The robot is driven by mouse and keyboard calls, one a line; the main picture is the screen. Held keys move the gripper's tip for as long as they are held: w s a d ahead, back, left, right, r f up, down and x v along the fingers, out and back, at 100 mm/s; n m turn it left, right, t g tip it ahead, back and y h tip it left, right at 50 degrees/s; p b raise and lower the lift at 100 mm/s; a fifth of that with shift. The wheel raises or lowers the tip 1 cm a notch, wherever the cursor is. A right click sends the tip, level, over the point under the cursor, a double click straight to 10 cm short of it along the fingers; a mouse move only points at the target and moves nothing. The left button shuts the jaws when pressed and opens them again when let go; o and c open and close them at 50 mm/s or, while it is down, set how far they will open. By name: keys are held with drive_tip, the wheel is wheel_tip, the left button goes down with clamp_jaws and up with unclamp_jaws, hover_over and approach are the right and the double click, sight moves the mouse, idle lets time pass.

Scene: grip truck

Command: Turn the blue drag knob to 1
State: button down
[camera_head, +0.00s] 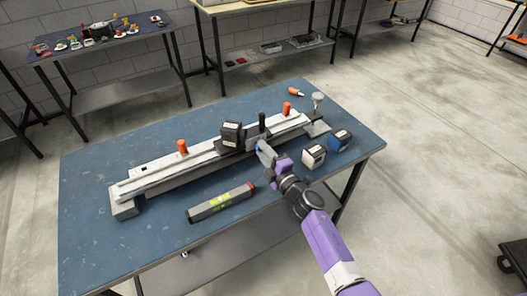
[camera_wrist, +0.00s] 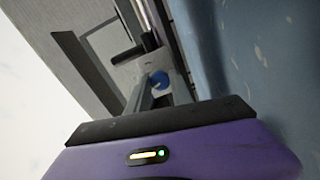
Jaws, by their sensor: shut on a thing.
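The blue drag knob (camera_wrist: 159,79) shows between my gripper's fingers in the wrist view. In the head view a small blue patch of the knob (camera_head: 259,147) shows at the front side of the long grey rail device (camera_head: 160,182), mostly hidden by my gripper (camera_head: 263,153). My gripper also fills the lower middle of the wrist view (camera_wrist: 160,92), with its fingers closed around the knob. A dark carriage block (camera_head: 231,134) sits on the rail just left of my gripper. No scale number can be read in either view.
A white and black box (camera_head: 313,156) and a blue and black box (camera_head: 340,139) stand right of my gripper. The blue table's (camera_head: 95,240) left front is clear.

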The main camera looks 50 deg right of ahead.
drive_tip(key=c, duration=1.1)
unclamp_jaws()
drive_tip(key=shift+f, duration=0.1)
